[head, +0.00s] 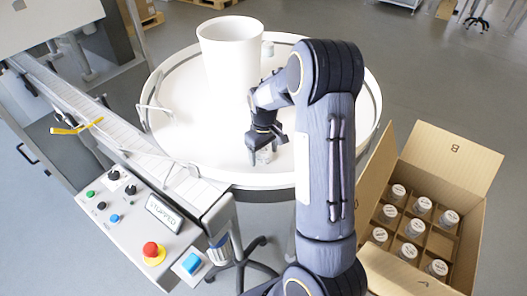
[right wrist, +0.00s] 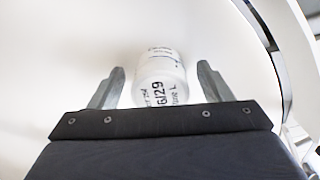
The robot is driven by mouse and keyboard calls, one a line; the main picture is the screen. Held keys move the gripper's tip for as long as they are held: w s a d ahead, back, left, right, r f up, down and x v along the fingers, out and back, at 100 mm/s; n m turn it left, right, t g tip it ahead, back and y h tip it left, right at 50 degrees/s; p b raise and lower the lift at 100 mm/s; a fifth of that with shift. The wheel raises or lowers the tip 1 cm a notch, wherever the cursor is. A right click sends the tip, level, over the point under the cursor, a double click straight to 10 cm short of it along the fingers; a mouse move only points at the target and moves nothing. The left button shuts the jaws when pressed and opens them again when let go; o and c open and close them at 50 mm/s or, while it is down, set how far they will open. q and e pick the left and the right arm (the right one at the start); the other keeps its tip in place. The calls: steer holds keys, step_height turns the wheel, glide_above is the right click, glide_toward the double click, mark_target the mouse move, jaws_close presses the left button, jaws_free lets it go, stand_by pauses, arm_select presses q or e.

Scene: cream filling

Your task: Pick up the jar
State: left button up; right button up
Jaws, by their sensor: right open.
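The jar (head: 264,156) is small and white and stands on the round white table, just under my right gripper (head: 265,147). In the right wrist view the jar (right wrist: 160,78) shows printed black text, including "6/29". It sits between the two open fingers, with a visible gap on each side. In the head view the gripper hides part of the jar. My left gripper is not in view.
A conveyor (head: 95,112) and control panel (head: 140,215) lie left. An open cardboard box (head: 450,160) holds several jars at right.

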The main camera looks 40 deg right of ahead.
steer(key=shift+f, duration=0.15)
steer(key=c, duration=1.1)
